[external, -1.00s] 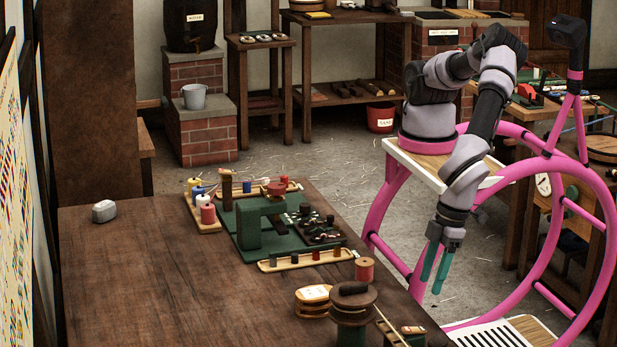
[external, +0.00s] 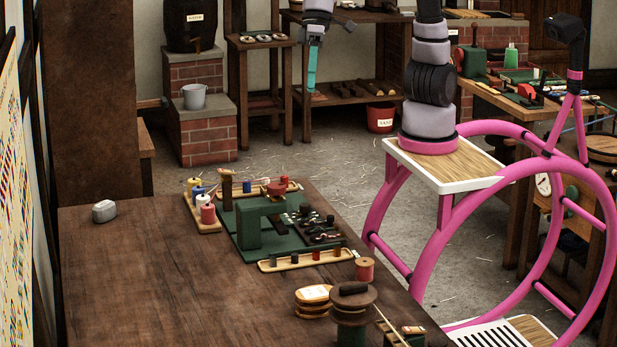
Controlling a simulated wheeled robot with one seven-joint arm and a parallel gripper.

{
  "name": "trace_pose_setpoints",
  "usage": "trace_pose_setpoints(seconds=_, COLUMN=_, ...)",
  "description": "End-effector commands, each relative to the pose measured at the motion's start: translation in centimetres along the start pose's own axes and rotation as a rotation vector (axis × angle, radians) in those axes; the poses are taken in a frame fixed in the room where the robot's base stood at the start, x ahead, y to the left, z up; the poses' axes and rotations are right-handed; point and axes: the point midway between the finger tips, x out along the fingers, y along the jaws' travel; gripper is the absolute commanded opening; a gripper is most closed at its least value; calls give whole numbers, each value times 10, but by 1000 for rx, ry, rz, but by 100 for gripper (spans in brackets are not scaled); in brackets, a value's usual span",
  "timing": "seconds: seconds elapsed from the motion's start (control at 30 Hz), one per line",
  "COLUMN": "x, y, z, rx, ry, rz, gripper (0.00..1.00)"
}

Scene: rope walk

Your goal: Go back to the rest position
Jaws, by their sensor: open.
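My gripper (external: 311,78) hangs at the top of the external view, with its teal fingers pointing down. It is open, and I see nothing between the fingers. It appears above the floor, in front of the dark wooden shelf at the back, and well away from the near workbench. The two fingers overlap from this angle. My arm rises upright from its pink-framed base, and its upper part is cut off by the top edge.
The dark workbench (external: 150,270) holds a green rope-making rig (external: 262,232), spool trays and a red spool (external: 364,269). A brick stand (external: 208,140) with a grey bucket (external: 194,97) is behind. A red bucket (external: 380,118) stands on the floor. The floor between is clear.

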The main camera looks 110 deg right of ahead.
Motion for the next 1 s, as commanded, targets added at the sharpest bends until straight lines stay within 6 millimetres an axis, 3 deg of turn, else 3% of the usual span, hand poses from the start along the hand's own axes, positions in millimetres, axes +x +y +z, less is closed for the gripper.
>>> trace_pose_setpoints(seconds=0.03, x=-26, y=21, z=0, rx=7, ry=29, rz=-24, gripper=57)
trace_pose_setpoints(seconds=0.2, x=-85, y=83, z=19, rx=-10, ry=131, rz=-61, gripper=57)
trace_pose_setpoints(seconds=0.33, x=-116, y=127, z=44, rx=-32, ry=226, rz=-59, gripper=57)
trace_pose_setpoints(seconds=0.5, x=-136, y=172, z=77, rx=-58, ry=343, rz=-22, gripper=57)
trace_pose_setpoints(seconds=0.7, x=-140, y=197, z=97, rx=-76, ry=415, rz=22, gripper=57)
trace_pose_setpoints(seconds=1.0, x=-140, y=200, z=100, rx=-80, ry=423, rz=28, gripper=57)
